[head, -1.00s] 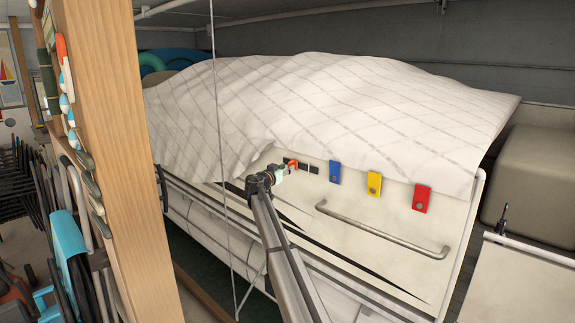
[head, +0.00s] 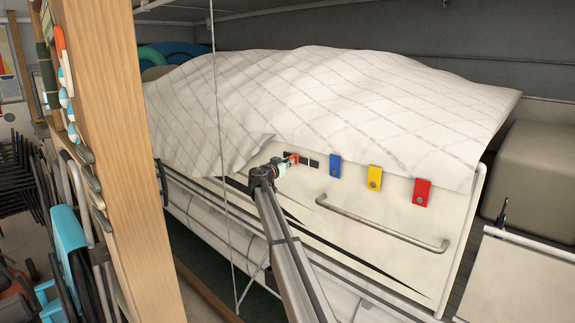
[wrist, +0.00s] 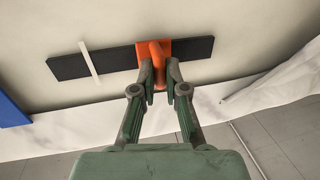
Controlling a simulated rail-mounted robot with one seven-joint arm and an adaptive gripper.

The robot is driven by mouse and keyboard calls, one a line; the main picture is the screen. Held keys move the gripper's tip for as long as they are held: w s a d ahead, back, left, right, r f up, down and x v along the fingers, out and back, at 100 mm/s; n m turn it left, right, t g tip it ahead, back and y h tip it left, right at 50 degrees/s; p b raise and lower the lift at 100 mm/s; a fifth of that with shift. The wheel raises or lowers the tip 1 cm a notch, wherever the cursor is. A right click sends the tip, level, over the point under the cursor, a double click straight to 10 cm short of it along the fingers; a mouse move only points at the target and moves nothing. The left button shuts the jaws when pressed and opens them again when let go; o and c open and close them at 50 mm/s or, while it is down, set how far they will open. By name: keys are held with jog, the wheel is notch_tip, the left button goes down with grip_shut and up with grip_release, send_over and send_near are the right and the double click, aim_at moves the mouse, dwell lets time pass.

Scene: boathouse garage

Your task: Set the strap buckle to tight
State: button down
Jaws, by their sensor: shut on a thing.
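The strap is a short black band (wrist: 194,48) on the pale hull panel, with a thin white mark (wrist: 90,58) across it; it also shows in the head view (head: 314,163). The orange buckle (wrist: 168,46) sits on the strap, clear of the white mark, with black strap showing on both sides of it. It is a small orange patch in the head view (head: 293,158). My gripper (wrist: 160,74) is shut on the buckle's raised orange tab, one finger on each side; it also shows in the head view (head: 284,165). The fingers partly hide the buckle.
Blue (head: 335,167), yellow (head: 375,178) and red (head: 422,192) tabs hang along the edge of the white cover (head: 350,110), right of the strap. A metal handrail (head: 380,232) is below them. A wooden post (head: 115,130) stands at the left.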

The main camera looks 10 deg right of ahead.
jog(key=s+d+b, duration=0.1)
jog(key=b, duration=0.1)
jog(key=s+b, duration=0.1)
jog(key=s+d+b, duration=0.1)
jog(key=b, duration=0.1)
jog(key=shift+s+d+f+b, duration=0.1)
jog(key=shift+d+f+b, duration=0.15)
jog(key=shift+d+b, duration=0.1)
jog(key=shift+s+d+r+b, duration=0.3)
jog(key=shift+s+b, duration=0.15)
jog(key=shift+b, duration=0.1)
jog(key=c, duration=1.2)
grip_release()
jog(key=shift+r, duration=0.1)
jog(key=shift+d, duration=0.1)
